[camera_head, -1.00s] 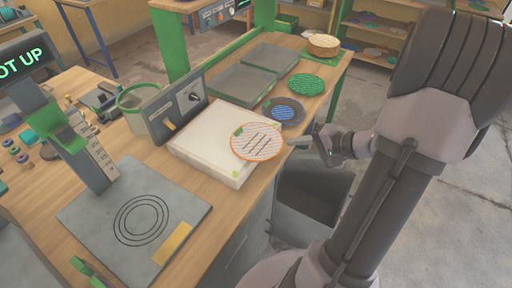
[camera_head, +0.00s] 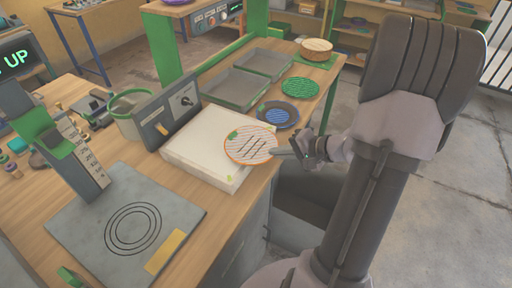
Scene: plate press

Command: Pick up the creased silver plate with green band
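A round pale plate (camera_head: 250,145) lies on the right part of the white block, partly over its right edge. It shows an orange rim and stripes, several dark crease-like lines and a small green patch at its upper left; I see no full green band. My gripper (camera_head: 283,152) is at the plate's right edge, its fingers pointing left at the rim. The fingers are small and seen side-on, so I cannot tell whether they grip the rim or only lie beside it.
The white block (camera_head: 195,160) stands beside a grey control panel (camera_head: 170,112). A dark plate with blue centre (camera_head: 279,114), a green plate (camera_head: 300,87) and grey trays (camera_head: 236,89) lie behind. A grey press plate (camera_head: 85,235) is front left. Floor is open at right.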

